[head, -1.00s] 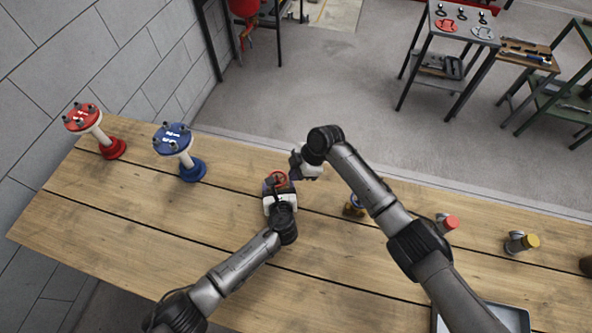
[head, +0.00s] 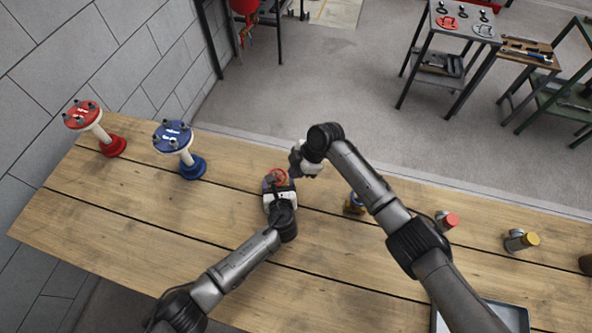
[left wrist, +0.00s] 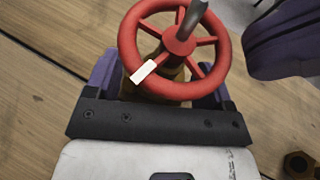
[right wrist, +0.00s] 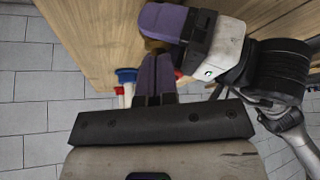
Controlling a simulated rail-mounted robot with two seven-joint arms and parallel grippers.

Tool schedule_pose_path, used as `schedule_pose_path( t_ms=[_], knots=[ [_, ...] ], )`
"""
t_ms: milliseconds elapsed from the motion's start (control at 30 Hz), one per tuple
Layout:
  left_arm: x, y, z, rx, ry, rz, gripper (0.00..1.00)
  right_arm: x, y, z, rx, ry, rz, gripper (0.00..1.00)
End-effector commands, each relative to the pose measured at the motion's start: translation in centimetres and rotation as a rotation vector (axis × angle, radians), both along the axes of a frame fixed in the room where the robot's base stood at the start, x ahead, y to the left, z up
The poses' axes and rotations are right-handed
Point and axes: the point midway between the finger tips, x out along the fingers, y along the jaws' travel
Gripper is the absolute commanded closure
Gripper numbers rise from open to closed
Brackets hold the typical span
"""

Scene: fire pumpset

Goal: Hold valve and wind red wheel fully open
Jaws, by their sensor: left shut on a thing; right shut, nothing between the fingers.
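The valve has a red wheel (head: 277,177) with a white mark on it, on a brass body (left wrist: 158,82). In the left wrist view the wheel (left wrist: 178,46) is large, with a grey crank handle (left wrist: 192,18) at its top. My left gripper (head: 272,186) is shut on the valve body below the wheel. My right gripper (head: 294,160) is to the right of the wheel, apart from it. Its purple fingers (right wrist: 153,78) are shut and empty in the right wrist view, and one side shows at upper right in the left wrist view (left wrist: 282,45).
A red flanged stand (head: 98,125) and a blue one (head: 180,150) stand at the bench's left. A brass and blue fitting (head: 353,204), a red-capped (head: 447,221) and a yellow-capped fitting (head: 520,241) are to the right. A tray (head: 515,318) lies at front right. The bench (head: 120,220) is clear at left.

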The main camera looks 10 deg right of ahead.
Motion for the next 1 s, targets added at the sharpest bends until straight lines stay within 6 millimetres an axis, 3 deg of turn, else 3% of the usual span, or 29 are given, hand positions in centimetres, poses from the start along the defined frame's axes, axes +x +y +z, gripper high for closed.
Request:
schedule_pose_path(
  t_ms=[1000],
  knots=[
    [0.0,-0.8,0.6,-0.008,-0.011,-0.015,0.70,1.0,0.4,-0.4,0.000,0.004,0.001,1.00]
  ],
)
